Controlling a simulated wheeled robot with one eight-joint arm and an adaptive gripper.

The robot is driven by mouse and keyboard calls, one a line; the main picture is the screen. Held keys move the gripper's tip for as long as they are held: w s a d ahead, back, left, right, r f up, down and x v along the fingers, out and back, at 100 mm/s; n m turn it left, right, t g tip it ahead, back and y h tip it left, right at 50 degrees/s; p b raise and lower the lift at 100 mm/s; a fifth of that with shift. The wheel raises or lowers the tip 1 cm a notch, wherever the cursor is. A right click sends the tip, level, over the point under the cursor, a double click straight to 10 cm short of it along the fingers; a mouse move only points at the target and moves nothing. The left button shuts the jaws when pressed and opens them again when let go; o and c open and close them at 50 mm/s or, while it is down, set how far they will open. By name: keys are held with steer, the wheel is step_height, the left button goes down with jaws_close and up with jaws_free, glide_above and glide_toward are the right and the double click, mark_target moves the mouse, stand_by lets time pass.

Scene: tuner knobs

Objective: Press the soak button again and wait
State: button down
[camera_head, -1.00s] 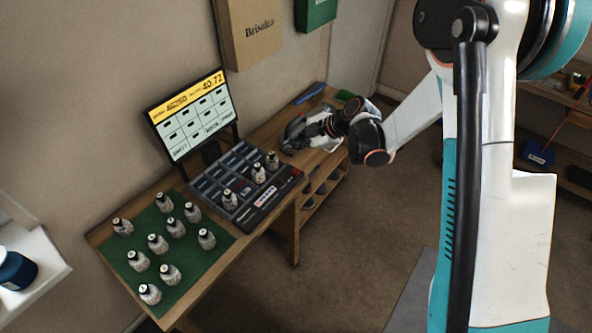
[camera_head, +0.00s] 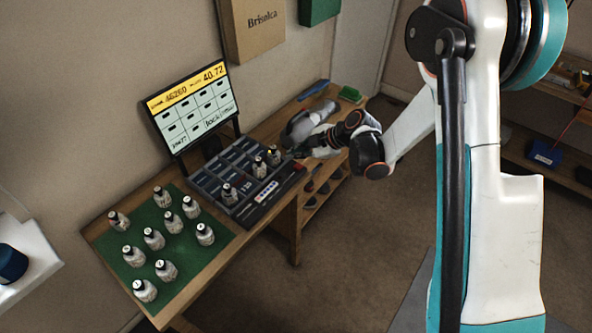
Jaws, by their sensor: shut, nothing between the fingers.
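The dark console (camera_head: 222,172) with a grid of compartments sits on the wooden bench. Its sloped front edge (camera_head: 262,196) carries a strip of small coloured marks. A small red spot (camera_head: 298,167) shows at its right end; I cannot tell whether it is the soak button. My gripper (camera_head: 292,154) is shut and empty, low at the console's right end. Its tips are small and partly hidden, so contact is unclear. Three bottle-like pieces, one of them here (camera_head: 228,194), stand in the console. The screen (camera_head: 192,108) behind shows a yellow header and a grid of tiles.
Several bottle-like pieces stand on a green mat (camera_head: 205,255) at the bench's left end. A green block (camera_head: 350,94) and a blue object (camera_head: 314,90) lie at the far end. Boxes (camera_head: 252,32) hang on the wall. The floor in front is clear.

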mark_target(298, 168)
steer(key=shift+f+b, duration=0.55)
steer(key=shift+f, duration=0.5)
stand_by(0.6)
steer(key=shift+f+b, duration=0.45)
steer(key=shift+b, duration=0.05)
steer(key=shift+f+b, duration=0.5)
steer(key=shift+f, duration=0.05)
stand_by(0.7)
steer(key=shift+r, duration=0.1)
steer(key=shift+r+p, duration=0.5)
steer(key=shift+r, duration=0.4)
steer(key=shift+r+p, duration=1.4)
steer(key=shift+r, duration=1.1)
